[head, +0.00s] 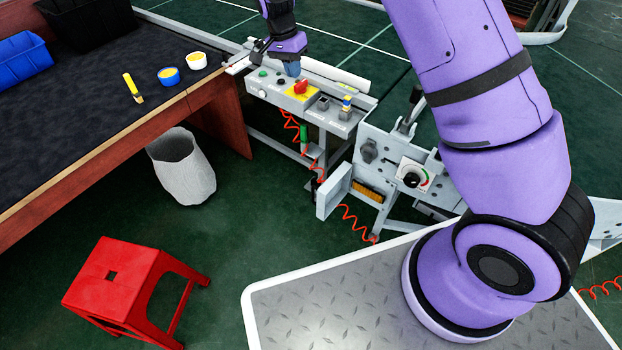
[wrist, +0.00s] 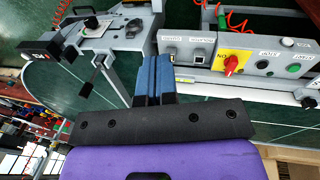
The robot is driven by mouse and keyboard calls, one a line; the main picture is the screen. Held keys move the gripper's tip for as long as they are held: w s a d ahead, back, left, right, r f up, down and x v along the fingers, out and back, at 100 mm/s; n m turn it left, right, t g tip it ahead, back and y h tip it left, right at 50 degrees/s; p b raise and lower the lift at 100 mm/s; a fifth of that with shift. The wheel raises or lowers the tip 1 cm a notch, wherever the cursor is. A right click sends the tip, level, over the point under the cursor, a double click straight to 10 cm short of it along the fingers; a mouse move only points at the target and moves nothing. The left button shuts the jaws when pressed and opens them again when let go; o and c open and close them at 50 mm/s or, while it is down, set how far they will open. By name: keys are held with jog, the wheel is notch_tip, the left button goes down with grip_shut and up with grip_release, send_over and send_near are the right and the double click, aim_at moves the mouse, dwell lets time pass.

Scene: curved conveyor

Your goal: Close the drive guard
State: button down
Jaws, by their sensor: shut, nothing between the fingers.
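The drive guard (head: 334,191) looks to be the light grey panel that stands swung open from the conveyor's side, low beside the dial panel. A recess with a yellow-brown part (head: 368,191) shows beside it. My gripper (head: 291,69) is above the far end of the control box, up and to the left of the guard and apart from it. In the wrist view its blue fingers (wrist: 152,78) are together with nothing between them. I cannot make out the guard in the wrist view.
The control box (head: 342,124) carries a red switch (head: 301,87) on a yellow plate. A dial panel (head: 411,176) and a lever (head: 412,108) stand on the conveyor. Red coiled hoses (head: 352,218) hang below. A red stool (head: 112,282), a bin (head: 181,168) and a dark-topped table (head: 90,110) are left.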

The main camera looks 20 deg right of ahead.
aim_at(329, 189)
jog(key=s+a+f+m+h, duration=0.1)
jog(key=a+f+h, duration=0.2)
jog(key=f, duration=1.6)
jog(key=a+f+m+h, duration=0.2)
jog(key=f, duration=1.7)
jog(key=s+d+f, duration=0.5)
jog(key=d+f, duration=0.3)
jog(key=shift+s+g, duration=0.3)
jog(key=shift+g, duration=0.1)
jog(key=shift+s+f, duration=0.1)
